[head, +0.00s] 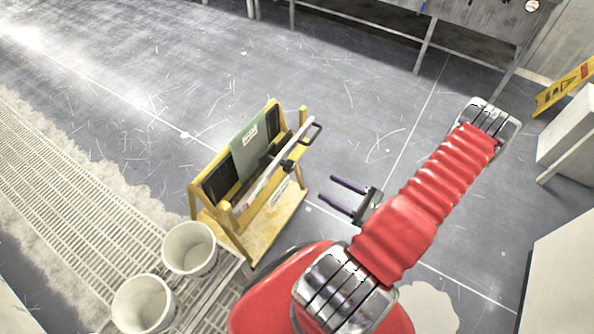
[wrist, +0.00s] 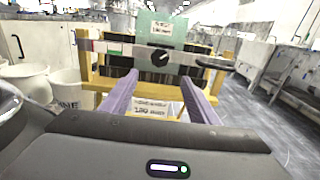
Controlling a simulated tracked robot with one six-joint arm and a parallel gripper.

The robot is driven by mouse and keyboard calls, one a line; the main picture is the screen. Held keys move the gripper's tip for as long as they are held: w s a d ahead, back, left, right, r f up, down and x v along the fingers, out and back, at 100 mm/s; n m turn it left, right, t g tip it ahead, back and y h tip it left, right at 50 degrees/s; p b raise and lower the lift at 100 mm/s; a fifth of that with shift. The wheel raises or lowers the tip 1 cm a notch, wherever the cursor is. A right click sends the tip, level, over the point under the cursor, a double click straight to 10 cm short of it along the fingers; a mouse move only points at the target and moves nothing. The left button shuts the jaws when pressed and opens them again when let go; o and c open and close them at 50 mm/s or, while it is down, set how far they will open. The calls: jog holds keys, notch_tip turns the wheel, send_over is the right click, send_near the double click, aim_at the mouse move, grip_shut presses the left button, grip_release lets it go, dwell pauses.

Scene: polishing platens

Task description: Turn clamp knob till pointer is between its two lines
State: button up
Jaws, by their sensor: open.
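The black clamp knob (wrist: 159,57) sits on the front of a pale bar (wrist: 140,53) across a yellow stand. A light pointer mark shows on the knob, seeming to slant to the upper right. Its two lines are too small to make out. In the head view the knob (head: 288,166) is a small dark lump on the bar (head: 262,190). My gripper (head: 326,188) is open and empty, right of the stand and apart from it. In the wrist view its purple fingers (wrist: 160,88) point toward the stand, with the knob above and between their tips.
The yellow stand (head: 288,207) holds dark slabs and a green plate (head: 248,148). A black handle (head: 313,130) juts from the bar's far end. Two white buckets (head: 188,249) stand front left. Floor is free to the right of the stand; grey cabinets (head: 570,135) stand far right.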

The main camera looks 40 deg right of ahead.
aim_at(292, 169)
jog(key=shift+x, duration=6.95)
jog(key=c, duration=1)
